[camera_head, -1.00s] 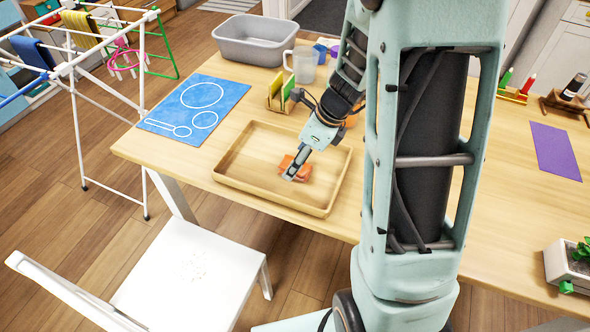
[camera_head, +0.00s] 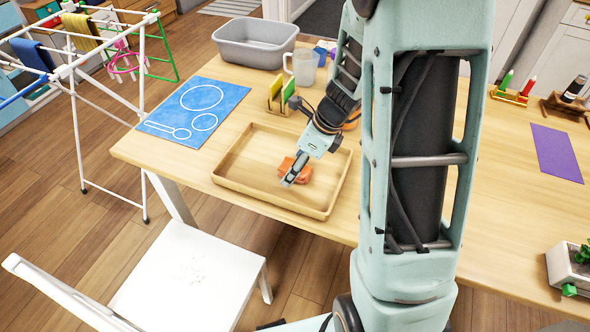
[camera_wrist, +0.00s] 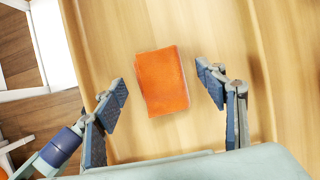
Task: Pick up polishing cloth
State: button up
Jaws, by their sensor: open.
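The polishing cloth appears as an orange folded rectangle (camera_wrist: 162,82) in the wrist view, lying flat in a wooden tray (camera_head: 232,178). In the head view the orange cloth (camera_head: 304,174) shows partly behind my gripper (camera_head: 289,182). My gripper (camera_wrist: 168,98) is open in the wrist view, with one finger to the left of the cloth and the other to its right. Neither finger touches the cloth in that view. The height of the fingertips above the tray is hard to tell.
A blue mat (camera_head: 195,110) lies left of the tray. A card holder (camera_head: 279,97), a clear jug (camera_head: 304,66) and a grey basin (camera_head: 254,42) stand behind it. A white chair (camera_head: 190,275) is at the table's front edge, and a drying rack (camera_head: 140,90) stands at left.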

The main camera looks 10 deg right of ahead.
aim_at(288, 164)
jog(key=c, duration=1.2)
jog(key=shift+r+p, duration=0.3)
jog(key=shift+r, duration=0.3)
notch_tip(288, 164, up, 3)
jog(key=shift+r+p, duration=0.1)
jog(key=shift+p, duration=0.6)
jog(key=s+d+r+p, duration=0.2)
jog(key=s+d+r, duration=0.4)
jog(key=s+r, duration=0.3)
jog(key=s, duration=0.3)
jog(key=shift+s+d+p, duration=0.2)
jog(key=shift+s+p, duration=0.1)
jog(key=shift+p, duration=0.1)
